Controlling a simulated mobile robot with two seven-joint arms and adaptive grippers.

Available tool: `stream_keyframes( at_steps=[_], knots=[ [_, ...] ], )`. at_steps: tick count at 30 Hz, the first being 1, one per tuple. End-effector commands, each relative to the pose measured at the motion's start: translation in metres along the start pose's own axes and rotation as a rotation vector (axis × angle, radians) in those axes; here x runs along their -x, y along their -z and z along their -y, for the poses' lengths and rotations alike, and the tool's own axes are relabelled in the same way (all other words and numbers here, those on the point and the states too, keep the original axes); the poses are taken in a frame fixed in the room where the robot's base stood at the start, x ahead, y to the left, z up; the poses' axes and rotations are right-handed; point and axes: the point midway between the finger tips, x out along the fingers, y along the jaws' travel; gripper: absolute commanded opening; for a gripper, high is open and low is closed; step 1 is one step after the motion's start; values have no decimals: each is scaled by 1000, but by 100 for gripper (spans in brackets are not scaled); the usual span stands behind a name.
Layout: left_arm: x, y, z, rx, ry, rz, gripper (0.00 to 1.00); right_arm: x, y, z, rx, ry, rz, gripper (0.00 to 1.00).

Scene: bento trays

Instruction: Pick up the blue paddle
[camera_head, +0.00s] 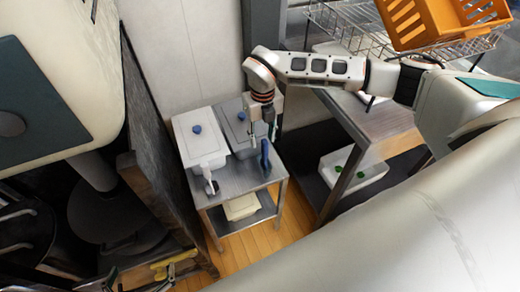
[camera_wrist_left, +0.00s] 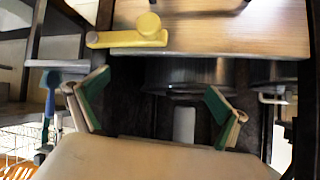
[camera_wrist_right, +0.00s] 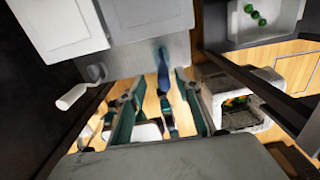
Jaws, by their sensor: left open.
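The blue paddle (camera_head: 265,156) stands at the right front part of a small metal table, in front of the grey container. It also shows in the right wrist view (camera_wrist_right: 163,72), ahead of and between the fingers of my right gripper (camera_wrist_right: 157,92). My right gripper looks open, with the fingers spread. In the head view my right gripper (camera_head: 272,128) hangs just above the paddle; whether it touches it I cannot tell. My left gripper (camera_wrist_left: 160,108) is open and empty in its wrist view, facing a dark cabinet area, far from the paddle.
A white container (camera_head: 198,140) and a grey container (camera_head: 238,122) stand on the small metal table (camera_head: 240,178). A white-handled tool (camera_head: 209,184) hangs at its front edge. A yellow object (camera_wrist_left: 128,38) lies on a wooden surface near my left gripper. A larger metal table (camera_head: 380,122) stands at right.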

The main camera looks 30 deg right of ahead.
Motion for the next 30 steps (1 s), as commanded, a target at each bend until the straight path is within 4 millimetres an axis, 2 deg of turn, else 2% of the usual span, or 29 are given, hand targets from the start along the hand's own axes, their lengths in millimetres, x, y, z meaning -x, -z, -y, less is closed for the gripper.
stream_keyframes(
  at_steps=[7,18,27,29,30],
  knots=[
    [3,-16,-5,2,-6,28,100,-25,2,1,0,-1,-3,33],
    [3,-5,-2,1,-3,12,100,-71,5,5,0,-1,-2,33],
    [2,-2,-1,1,-2,6,100,-75,5,5,1,-1,-1,33],
    [2,-2,-1,1,-2,6,100,-75,5,5,1,-1,-1,20],
    [2,-2,-1,1,-2,6,100,-75,5,5,1,-1,-1,10]
  ],
)
